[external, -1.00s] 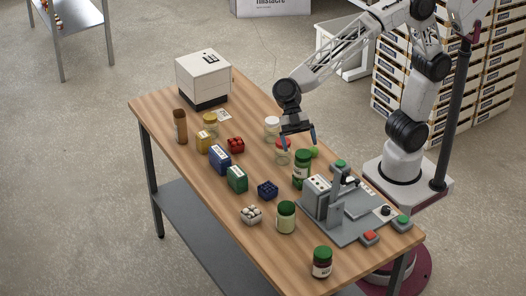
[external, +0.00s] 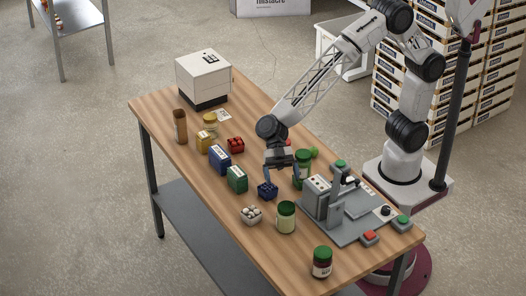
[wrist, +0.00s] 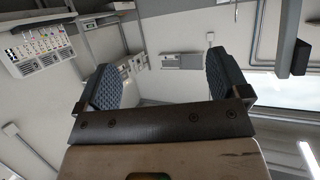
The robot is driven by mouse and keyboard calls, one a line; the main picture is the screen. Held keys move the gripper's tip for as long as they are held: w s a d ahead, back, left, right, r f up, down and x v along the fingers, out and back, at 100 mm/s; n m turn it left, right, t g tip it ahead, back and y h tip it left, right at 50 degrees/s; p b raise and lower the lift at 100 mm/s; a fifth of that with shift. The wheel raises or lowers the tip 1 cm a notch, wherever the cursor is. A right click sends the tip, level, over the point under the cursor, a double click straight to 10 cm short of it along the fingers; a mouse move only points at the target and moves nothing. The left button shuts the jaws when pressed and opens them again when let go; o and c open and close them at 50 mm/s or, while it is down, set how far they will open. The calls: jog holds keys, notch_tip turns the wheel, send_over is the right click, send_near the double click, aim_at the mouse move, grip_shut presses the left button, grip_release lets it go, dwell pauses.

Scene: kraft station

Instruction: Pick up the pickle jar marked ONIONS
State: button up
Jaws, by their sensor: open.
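Several jars stand on the wooden table, and I cannot read ONIONS on any of them. A green-lidded jar (external: 302,168) stands just right of my gripper (external: 282,175) and is partly hidden by it. A green-lidded jar with pale contents (external: 286,218) stands below it in the picture. A dark jar with a green lid (external: 322,262) stands at the front edge. My gripper is open and empty above the table; both fingers show apart in the wrist view (wrist: 166,85).
A blue brick block (external: 267,190) lies below my gripper. Green (external: 237,179), blue (external: 220,160) and yellow (external: 203,142) boxes stand to the left. A grey machine (external: 345,205) fills the table's right part.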

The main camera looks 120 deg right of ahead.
aim_at(286, 204)
notch_tip(286, 204, down, 6)
jog(key=shift+r, duration=0.15)
jog(key=shift+x, duration=1.3)
jog(key=shift+a, duration=0.15)
jog(key=shift+x, duration=2.5)
jog(key=c, duration=1.3)
